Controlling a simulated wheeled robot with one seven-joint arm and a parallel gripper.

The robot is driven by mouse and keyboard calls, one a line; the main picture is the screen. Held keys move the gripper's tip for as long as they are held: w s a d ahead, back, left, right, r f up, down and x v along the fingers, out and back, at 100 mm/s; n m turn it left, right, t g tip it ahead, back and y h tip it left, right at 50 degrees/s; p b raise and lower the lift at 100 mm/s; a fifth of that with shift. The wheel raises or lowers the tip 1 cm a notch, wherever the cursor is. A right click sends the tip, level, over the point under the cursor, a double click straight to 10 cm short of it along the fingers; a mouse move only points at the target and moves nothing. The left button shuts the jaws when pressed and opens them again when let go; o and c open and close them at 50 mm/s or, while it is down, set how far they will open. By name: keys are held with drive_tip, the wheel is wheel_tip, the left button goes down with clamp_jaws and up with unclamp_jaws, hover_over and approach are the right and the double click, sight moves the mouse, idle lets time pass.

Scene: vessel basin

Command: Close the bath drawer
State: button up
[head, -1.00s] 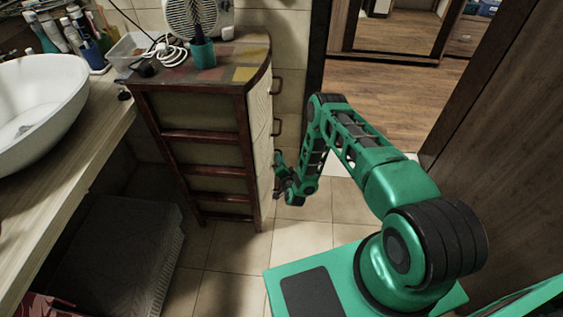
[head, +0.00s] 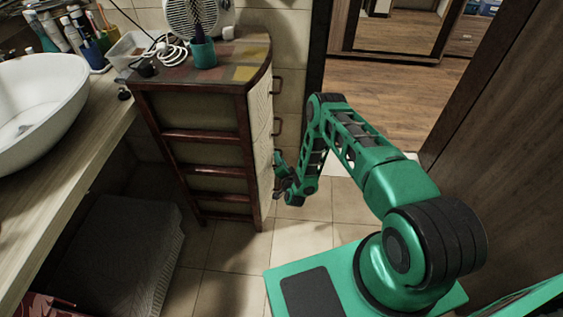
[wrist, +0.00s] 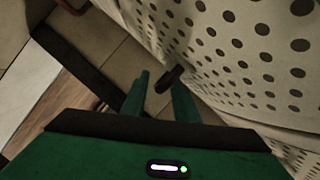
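In the head view my gripper (head: 279,168) is low beside this front. The wrist view shows a white drawer front (wrist: 235,50) with dark dots, close on the right. My two green fingers (wrist: 160,88) are apart there, with a dark handle-like piece (wrist: 170,78) near their tips. I cannot tell whether they touch it. How far any drawer stands out is unclear.
A counter with a white basin (head: 40,100) is at left, above a grey basket (head: 120,255). Tiled floor (head: 300,240) is clear in front of the cabinet. A doorway lies behind my arm.

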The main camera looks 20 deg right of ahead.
drive_tip(key=v, duration=1)
drive_tip(key=shift+s, duration=0.3)
drive_tip(key=shift+s+a, duration=0.1)
